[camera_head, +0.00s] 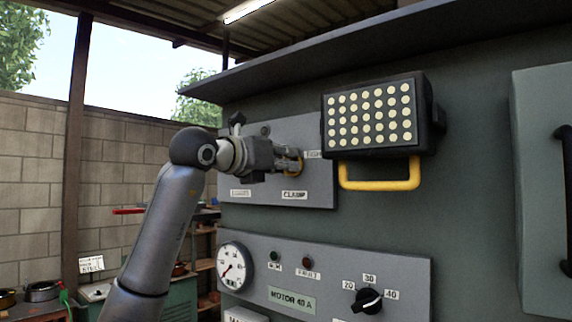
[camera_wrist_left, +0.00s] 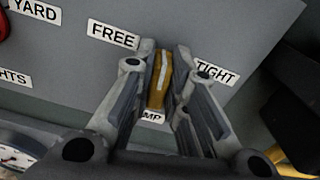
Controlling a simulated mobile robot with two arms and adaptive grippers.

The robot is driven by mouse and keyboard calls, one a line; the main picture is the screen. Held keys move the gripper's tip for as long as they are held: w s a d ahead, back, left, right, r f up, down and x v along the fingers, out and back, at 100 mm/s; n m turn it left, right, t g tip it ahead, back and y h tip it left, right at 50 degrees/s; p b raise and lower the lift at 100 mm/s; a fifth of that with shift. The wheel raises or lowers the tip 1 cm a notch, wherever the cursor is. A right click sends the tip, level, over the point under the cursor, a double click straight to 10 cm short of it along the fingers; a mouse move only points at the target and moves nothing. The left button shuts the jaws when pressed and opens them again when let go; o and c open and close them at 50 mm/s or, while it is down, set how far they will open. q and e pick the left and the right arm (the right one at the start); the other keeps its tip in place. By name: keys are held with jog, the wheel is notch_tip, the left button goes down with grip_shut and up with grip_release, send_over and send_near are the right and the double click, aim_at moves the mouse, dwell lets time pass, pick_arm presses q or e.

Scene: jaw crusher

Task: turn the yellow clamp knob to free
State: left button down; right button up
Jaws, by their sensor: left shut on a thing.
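The yellow clamp knob (camera_wrist_left: 158,78) has a white pointer stripe. In the left wrist view it sits between my left gripper's fingers (camera_wrist_left: 158,92), which are shut on it. The stripe points up in that view, between the FREE label (camera_wrist_left: 112,35) and the TIGHT label (camera_wrist_left: 215,72). In the head view my left gripper (camera_head: 291,165) reaches the small grey panel, and only bits of yellow show around the fingertips. The CLAMP label (camera_head: 294,195) is below the knob; the fingers partly cover it in the wrist view. My right gripper is not in view.
A lamp box with pale dots (camera_head: 368,115) and a yellow handle (camera_head: 380,184) juts out just right of the knob. Below is a motor panel (camera_head: 330,257) with a gauge (camera_head: 235,266) and a black dial (camera_head: 367,300). A lever (camera_head: 236,121) stands up behind my wrist.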

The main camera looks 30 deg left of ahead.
pick_arm(q)
jog(key=n, duration=0.2)
jog(key=n+b, duration=0.1)
jog(key=n, duration=0.2)
jog(key=shift+a+f+n, duration=0.15)
jog(key=shift+f+n, duration=0.05)
jog(key=shift+n, duration=0.1)
jog(key=shift+w+a+f+n+b, duration=0.1)
jog(key=shift+n+b, duration=0.25)
jog(key=shift+n, duration=0.75)
jog(key=shift+a+n+b, duration=0.1)
jog(key=shift+n+b, duration=0.2)
jog(key=shift+n, duration=0.8)
jog(key=c, duration=1.4)
grip_release()
jog(key=shift+c, duration=0.2)
jog(key=shift+s, duration=0.2)
jog(key=s, duration=1.1)
jog(key=shift+s+a, duration=0.4)
jog(key=shift+a, duration=0.05)
